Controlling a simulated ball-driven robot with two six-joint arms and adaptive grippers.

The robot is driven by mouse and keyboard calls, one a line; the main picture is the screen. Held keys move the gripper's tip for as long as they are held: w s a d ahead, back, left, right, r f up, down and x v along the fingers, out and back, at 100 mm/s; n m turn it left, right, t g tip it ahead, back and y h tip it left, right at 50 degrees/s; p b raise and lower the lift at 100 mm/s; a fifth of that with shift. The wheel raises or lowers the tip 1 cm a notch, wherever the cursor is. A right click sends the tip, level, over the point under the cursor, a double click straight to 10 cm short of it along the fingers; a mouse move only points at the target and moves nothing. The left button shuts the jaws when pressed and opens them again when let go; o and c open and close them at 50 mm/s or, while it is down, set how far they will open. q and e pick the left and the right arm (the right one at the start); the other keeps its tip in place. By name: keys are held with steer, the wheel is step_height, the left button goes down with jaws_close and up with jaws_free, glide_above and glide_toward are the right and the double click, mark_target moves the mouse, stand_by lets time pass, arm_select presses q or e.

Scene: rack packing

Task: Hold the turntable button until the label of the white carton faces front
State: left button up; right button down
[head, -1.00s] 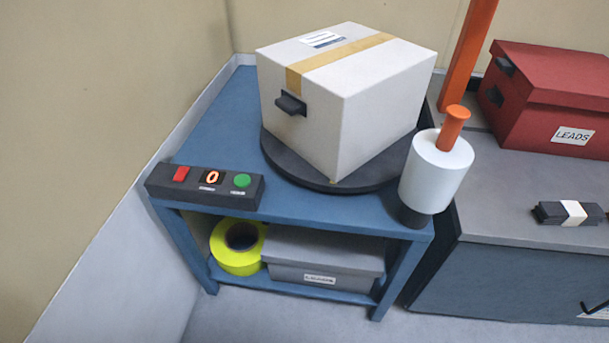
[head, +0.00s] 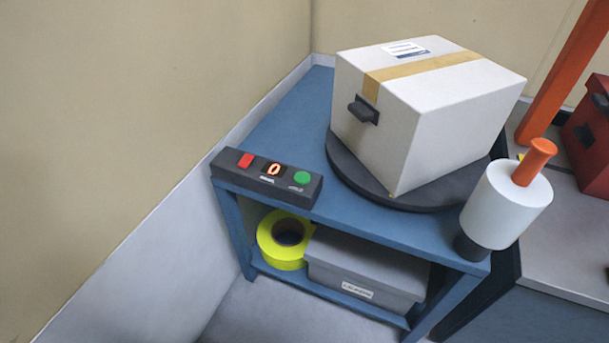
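The white carton (head: 430,115) sits on the dark round turntable (head: 355,178) on top of a blue stand. A tan tape strip runs over its top, and a white label with a dark band (head: 406,49) lies on the top towards the back. A black handle (head: 364,109) shows on its left side face. One corner edge points towards me. Neither gripper is in view.
A white roll with an orange handle (head: 508,203) stands at the stand's front right corner. A yellow tape roll (head: 270,243) and a grey lidded box (head: 367,268) sit on the lower shelf. An orange post (head: 563,75) and a red box (head: 592,135) are at right. Walls close off the left.

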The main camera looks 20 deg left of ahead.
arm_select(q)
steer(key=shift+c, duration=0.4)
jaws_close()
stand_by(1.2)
